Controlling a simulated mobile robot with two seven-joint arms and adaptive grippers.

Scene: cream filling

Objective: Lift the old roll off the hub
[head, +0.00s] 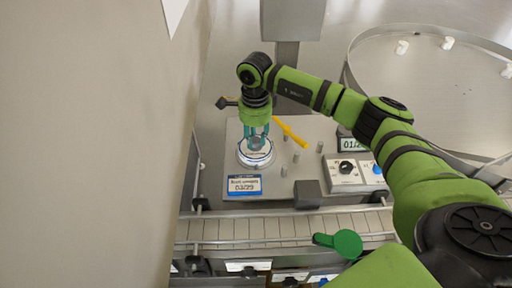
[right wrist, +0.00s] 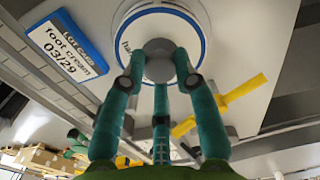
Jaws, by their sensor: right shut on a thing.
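The old roll (head: 245,161) is a white disc with a blue ring, sitting low over the grey plate in the head view. In the right wrist view the roll (right wrist: 195,30) fills the top middle, with a grey round centre piece (right wrist: 158,47). My right gripper (head: 257,141) points down at the roll from above. Its teal fingers, also in the right wrist view (right wrist: 158,62), are closed around the centre. Whether the roll touches the plate is hidden. The hub itself cannot be told apart under it. My left gripper is not in view.
A blue-edged foot cream card (head: 244,185) reading 03/29 lies in front. A yellow bar (head: 290,132) and small grey posts (head: 284,171) are close right. A control box (head: 346,170) with knobs stands further right. A conveyor (head: 270,229) runs along the front; a wall is left.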

